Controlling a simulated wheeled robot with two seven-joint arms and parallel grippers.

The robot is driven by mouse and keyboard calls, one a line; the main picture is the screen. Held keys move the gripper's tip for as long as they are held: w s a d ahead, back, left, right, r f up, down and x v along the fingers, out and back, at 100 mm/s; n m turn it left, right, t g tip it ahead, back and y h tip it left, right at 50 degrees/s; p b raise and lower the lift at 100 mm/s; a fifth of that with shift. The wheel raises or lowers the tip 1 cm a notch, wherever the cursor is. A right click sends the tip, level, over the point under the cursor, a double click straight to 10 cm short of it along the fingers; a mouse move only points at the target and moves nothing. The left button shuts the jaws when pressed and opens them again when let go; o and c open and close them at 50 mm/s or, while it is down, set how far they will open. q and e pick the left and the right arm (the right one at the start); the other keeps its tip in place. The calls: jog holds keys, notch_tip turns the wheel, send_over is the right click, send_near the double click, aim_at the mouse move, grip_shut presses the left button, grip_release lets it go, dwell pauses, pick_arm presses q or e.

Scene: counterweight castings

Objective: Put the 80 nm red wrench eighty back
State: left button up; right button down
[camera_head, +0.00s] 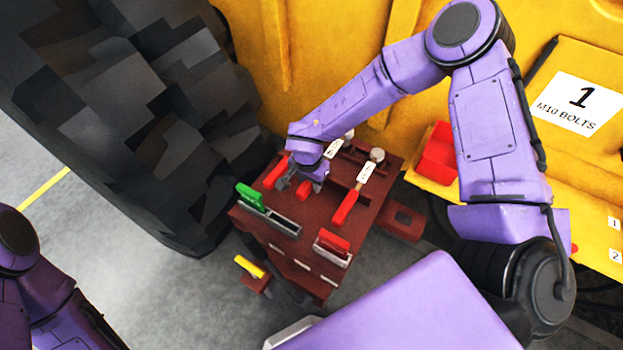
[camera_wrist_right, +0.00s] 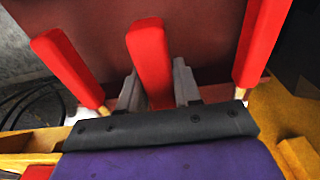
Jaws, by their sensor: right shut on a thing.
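My right gripper (camera_head: 301,183) is over the dark red tool stand (camera_head: 318,222), its fingers around the middle red-handled wrench (camera_head: 304,190). In the right wrist view, the red handle (camera_wrist_right: 150,62) stands between the two grey fingers, and the gripper is shut on it. A second red-handled wrench (camera_head: 276,174) lies to its left and a third (camera_head: 346,208) to its right. White tags show at the far ends, too small to read. My gripper and forearm hide part of the held wrench. My left gripper is out of view.
A green-handled tool (camera_head: 250,197) and another red-handled one (camera_head: 334,241) sit at the stand's near side. A yellow-handled tool (camera_head: 249,266) is below. A big black tyre (camera_head: 130,110) stands left, and a yellow machine body (camera_head: 290,50) is behind. A red bin (camera_head: 437,155) is right.

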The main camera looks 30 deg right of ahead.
jog(key=shift+f+b, duration=0.75)
jog(key=shift+f, duration=0.95)
jog(key=c, duration=0.7)
grip_release()
jog(key=shift+a, duration=0.1)
jog(key=r, duration=0.6)
jog(key=a+r, duration=0.1)
jog(key=r, duration=0.3)
jog(key=shift+s+r+b, duration=0.1)
jog(key=shift+s+b, duration=0.2)
jog(key=shift+r+p, duration=0.5)
jog(key=shift+r, duration=0.1)
notch_tip(320, 180, up, 6)
jog(key=p, duration=0.7)
jog(key=shift+p, duration=0.35)
